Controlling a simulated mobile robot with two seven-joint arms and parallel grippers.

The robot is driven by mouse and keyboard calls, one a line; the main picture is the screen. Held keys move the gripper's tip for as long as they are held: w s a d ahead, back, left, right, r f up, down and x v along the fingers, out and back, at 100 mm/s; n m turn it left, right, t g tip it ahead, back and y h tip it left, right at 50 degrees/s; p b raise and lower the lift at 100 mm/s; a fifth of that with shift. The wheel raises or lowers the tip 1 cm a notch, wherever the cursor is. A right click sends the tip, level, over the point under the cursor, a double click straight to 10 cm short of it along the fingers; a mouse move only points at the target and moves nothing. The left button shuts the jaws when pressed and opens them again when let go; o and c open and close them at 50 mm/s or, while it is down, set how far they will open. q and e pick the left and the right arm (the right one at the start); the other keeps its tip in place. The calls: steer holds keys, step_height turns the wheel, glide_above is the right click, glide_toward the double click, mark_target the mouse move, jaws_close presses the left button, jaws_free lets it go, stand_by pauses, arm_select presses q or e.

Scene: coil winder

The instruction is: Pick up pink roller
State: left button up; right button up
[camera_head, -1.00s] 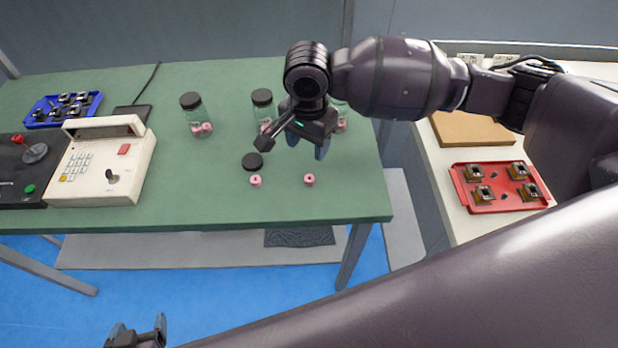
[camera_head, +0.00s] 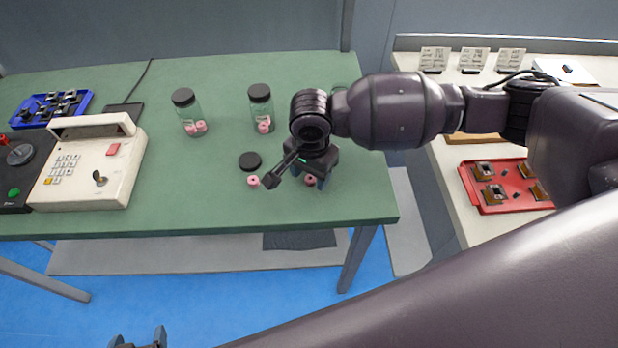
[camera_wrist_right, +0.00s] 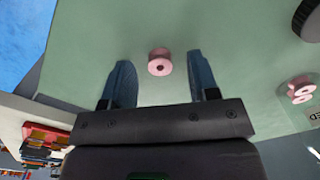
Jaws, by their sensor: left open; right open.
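Two loose pink rollers lie on the green table (camera_head: 215,205). One pink roller (camera_head: 253,181) is just below a black lid; the other pink roller (camera_head: 310,181) is partly hidden under my right gripper (camera_head: 308,184). In the right wrist view a pink roller (camera_wrist_right: 159,62) sits between and slightly beyond the open fingertips of my right gripper (camera_wrist_right: 162,75), apart from both. Another pink roller (camera_wrist_right: 299,90) shows at the right edge there. My left gripper (camera_head: 138,340) is open and empty at the bottom of the head view, low in front of the table.
Two glass jars (camera_head: 190,112) (camera_head: 261,108) with black lids hold pink rollers; a third is mostly hidden behind my right arm. The black lid (camera_head: 250,161) lies flat. A cream keypad device (camera_head: 88,165) and blue tray (camera_head: 48,108) stand left. A red tray (camera_head: 505,186) is on the right bench.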

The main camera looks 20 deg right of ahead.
mark_target(310, 177)
steer(key=shift+f, duration=0.4)
steer(key=shift+r, duration=0.1)
steer(key=c, duration=1)
steer(key=shift+r, duration=0.55)
step_height(310, 177, up, 5)
steer(key=shift+w+r+p, duration=0.1)
steer(key=shift+r+p, duration=0.1)
steer(key=shift+p, duration=0.8)
arm_select(q)
steer(key=shift+s+a+r+p, duration=0.15)
steer(key=shift+s+r+p, duration=0.15)
steer(key=shift+r+p, duration=0.55)
steer(key=shift+s+a+r+p, duration=0.15)
steer(key=shift+s+r+p, duration=0.1)
steer(key=shift+r+p, duration=0.6)
arm_select(e)
step_height(310, 177, up, 14)
steer(key=shift+f, duration=0.25)
